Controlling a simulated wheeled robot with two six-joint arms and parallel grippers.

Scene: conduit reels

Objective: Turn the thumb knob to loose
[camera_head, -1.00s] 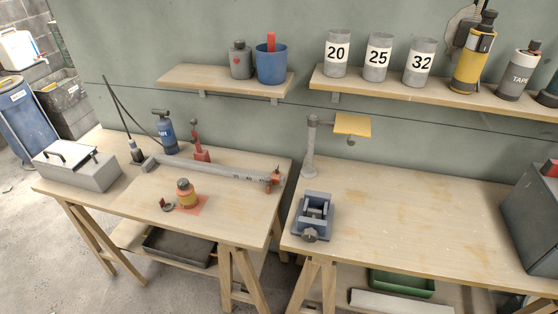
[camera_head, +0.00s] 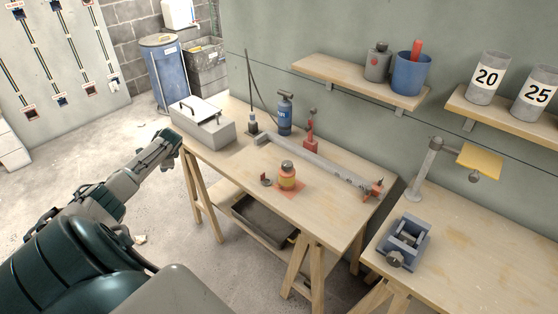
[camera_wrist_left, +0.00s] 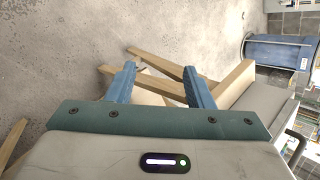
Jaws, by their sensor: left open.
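A dark round knob (camera_head: 395,259) is on the front of the blue-grey vise (camera_head: 408,236), on the right bench in the head view. A red fitting (camera_head: 373,190) sits at the right end of the grey bar (camera_head: 318,163) on the left bench; whether it bears a thumb knob is too small to tell. My left gripper (camera_head: 170,138) is at the left bench's left end near the grey box, far from the vise and red fitting. In the left wrist view its blue fingers (camera_wrist_left: 160,80) are apart with nothing between them. My right gripper is not in view.
The grey lidded box (camera_head: 202,128) is close to my left gripper. Shelves (camera_head: 360,84) hang above. A gap separates the benches.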

